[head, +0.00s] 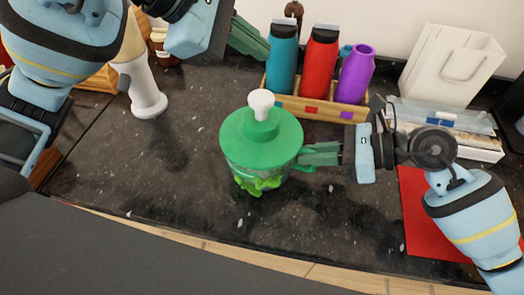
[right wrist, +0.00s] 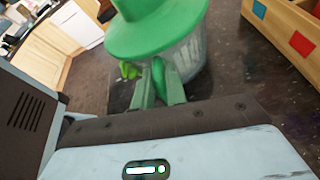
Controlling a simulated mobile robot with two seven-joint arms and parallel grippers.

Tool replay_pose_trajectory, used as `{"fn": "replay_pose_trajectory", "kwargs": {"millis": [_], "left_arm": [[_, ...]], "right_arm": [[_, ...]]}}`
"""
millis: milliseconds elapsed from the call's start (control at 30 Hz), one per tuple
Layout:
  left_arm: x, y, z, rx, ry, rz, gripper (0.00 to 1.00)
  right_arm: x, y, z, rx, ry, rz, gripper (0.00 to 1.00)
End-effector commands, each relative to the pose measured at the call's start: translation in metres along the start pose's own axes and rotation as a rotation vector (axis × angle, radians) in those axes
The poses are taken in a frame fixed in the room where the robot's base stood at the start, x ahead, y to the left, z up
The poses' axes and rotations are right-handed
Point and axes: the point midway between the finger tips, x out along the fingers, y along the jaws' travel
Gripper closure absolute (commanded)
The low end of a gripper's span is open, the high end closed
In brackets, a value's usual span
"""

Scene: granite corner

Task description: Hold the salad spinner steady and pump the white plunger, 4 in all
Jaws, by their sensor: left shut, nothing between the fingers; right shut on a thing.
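The salad spinner (head: 235,145) stands upright on the dark counter, with a green lid, a clear bowl and green leaves showing low down. Its white plunger (head: 261,101) stands up from the raised middle of the lid. My right gripper (head: 306,155) comes in from the right and is shut on the spinner's side, just below the lid rim. In the right wrist view the spinner (right wrist: 155,30) is right ahead of the green fingers (right wrist: 160,90). My left gripper (head: 254,45) is shut and empty, above and behind the spinner, apart from the plunger.
A wooden rack (head: 300,106) holds teal, red and purple bottles behind the spinner. A white pepper-mill-like object (head: 146,90) stands at left. A white bag-like holder (head: 450,62) and a red mat (head: 420,215) are at right. The counter in front of the spinner is clear.

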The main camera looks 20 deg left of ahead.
Motion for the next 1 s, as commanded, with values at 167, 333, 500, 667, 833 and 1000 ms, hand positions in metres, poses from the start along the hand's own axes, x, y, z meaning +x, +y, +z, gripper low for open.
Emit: {"fn": "replay_pose_trajectory", "kwargs": {"millis": [167, 333, 500, 667, 833, 1000], "left_arm": [[0.0, 0.0, 0.0, 0.0, 0.0, 0.0, 1.0], [0.0, 0.0, 0.0, 0.0, 0.0, 0.0, 1.0], [0.0, 0.0, 0.0, 0.0, 0.0, 0.0, 1.0], [0.0, 0.0, 0.0, 0.0, 0.0, 0.0, 1.0], [0.0, 0.0, 0.0, 0.0, 0.0, 0.0, 1.0], [0.0, 0.0, 0.0, 0.0, 0.0, 0.0, 1.0]], "right_arm": [[0.0, -0.001, -0.002, 0.004, 0.003, -0.001, 1.0], [0.0, 0.0, -0.002, 0.003, 0.002, 0.0, 0.67], [0.0, 0.0, -0.001, 0.001, 0.001, 0.0, 0.61], [-0.001, 0.0, 0.0, 0.001, 0.001, 0.0, 0.61], [-0.015, -0.001, -0.001, 0.0, 0.001, -0.004, 0.61], [-0.046, -0.001, -0.001, 0.001, 0.003, -0.005, 0.61]]}}
